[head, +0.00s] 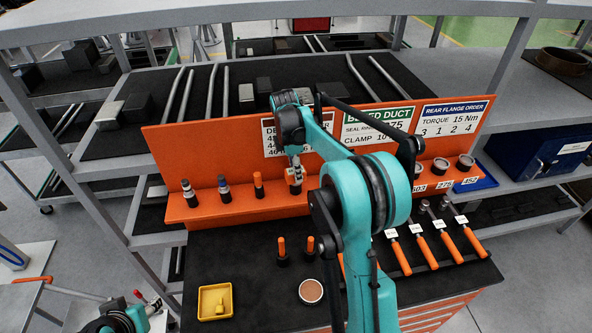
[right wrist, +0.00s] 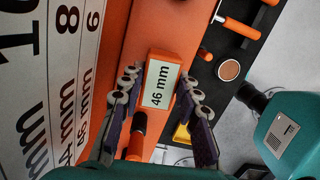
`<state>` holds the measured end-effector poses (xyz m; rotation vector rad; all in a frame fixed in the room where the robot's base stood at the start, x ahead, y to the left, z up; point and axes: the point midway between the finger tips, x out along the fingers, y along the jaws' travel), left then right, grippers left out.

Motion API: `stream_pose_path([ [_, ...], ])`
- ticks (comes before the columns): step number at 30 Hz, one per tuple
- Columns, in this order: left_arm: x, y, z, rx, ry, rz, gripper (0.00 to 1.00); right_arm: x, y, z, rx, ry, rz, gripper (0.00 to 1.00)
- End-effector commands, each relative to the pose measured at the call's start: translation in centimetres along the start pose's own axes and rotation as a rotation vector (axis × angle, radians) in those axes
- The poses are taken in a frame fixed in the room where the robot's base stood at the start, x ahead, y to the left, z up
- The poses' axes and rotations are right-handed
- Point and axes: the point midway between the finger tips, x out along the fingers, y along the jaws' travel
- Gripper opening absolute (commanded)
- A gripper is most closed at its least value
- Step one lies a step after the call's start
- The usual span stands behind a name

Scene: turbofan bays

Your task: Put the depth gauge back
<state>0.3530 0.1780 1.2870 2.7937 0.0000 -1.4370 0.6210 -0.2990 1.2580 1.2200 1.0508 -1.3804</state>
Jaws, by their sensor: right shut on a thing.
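My right gripper (head: 295,178) is over the orange rack (head: 175,210), below the sign board. In the right wrist view its fingers (right wrist: 160,95) are on both sides of an orange block labelled 46 mm (right wrist: 158,86), which I take to be the head of the depth gauge. The fingers hide its sides, and its lower end cannot be seen. Other gauges stand upright in the rack: one with an orange top (head: 258,185) and two with grey-blue tops (head: 223,189). My left gripper cannot be made out.
Two orange-topped pieces (head: 282,250) stand on the dark bench top, near a yellow tray (head: 215,301) and a round brown-topped cup (head: 311,291). Orange-handled tools (head: 425,250) lie at right, with a blue box (head: 560,150) beyond. Sign board (head: 385,130) rises behind the rack.

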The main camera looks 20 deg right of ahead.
Motion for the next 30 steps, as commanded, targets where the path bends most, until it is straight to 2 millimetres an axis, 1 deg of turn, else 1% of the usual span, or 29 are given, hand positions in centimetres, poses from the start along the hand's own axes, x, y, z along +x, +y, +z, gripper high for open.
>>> stream_pose_path([
  [2, 0.1, 0.0, 0.1, 0.0, 0.0, 0.0, 0.42, 0.2, 0.0, 0.0, 0.0, 0.0, 0.0, 0.0],
  [3, 0.1, 0.0, 0.1, 0.0, 0.0, 0.0, 0.42, 0.1, 0.0, 0.0, 0.0, 0.0, 0.0, 0.42],
  [4, 0.1, 0.0, 0.0, 0.0, 0.0, 0.0, 0.42, 0.1, 0.0, 0.0, 0.0, 0.0, 0.0, 0.5],
  [5, 0.1, 0.0, 0.0, 0.0, 0.0, 0.0, 0.42, 0.1, 0.0, 0.0, 0.0, 0.0, 0.0, 0.56],
  [14, 0.1, 0.0, 0.0, 0.0, 0.0, 0.0, 0.42, 0.0, 0.0, 0.0, 0.0, 0.0, 0.0, 0.56],
  [17, 0.1, 0.0, 0.0, 0.0, 0.0, 0.0, 0.42, -0.7, 0.0, 0.0, 0.0, 0.0, 0.0, 0.56],
  [20, 0.1, 0.0, 0.0, 0.0, 0.0, 0.0, 0.42, -2.2, 0.0, 0.0, 0.0, 0.0, 0.0, 0.56],
  [27, 0.1, 0.0, 0.0, 0.0, 0.0, 0.0, 0.42, -7.5, 0.0, 0.0, -0.001, 0.0, 0.0, 0.56],
  [30, 0.1, 0.0, 0.0, 0.0, 0.0, 0.0, 0.42, -9.4, 0.0, 0.0, 0.0, 0.0, 0.0, 0.56],
])
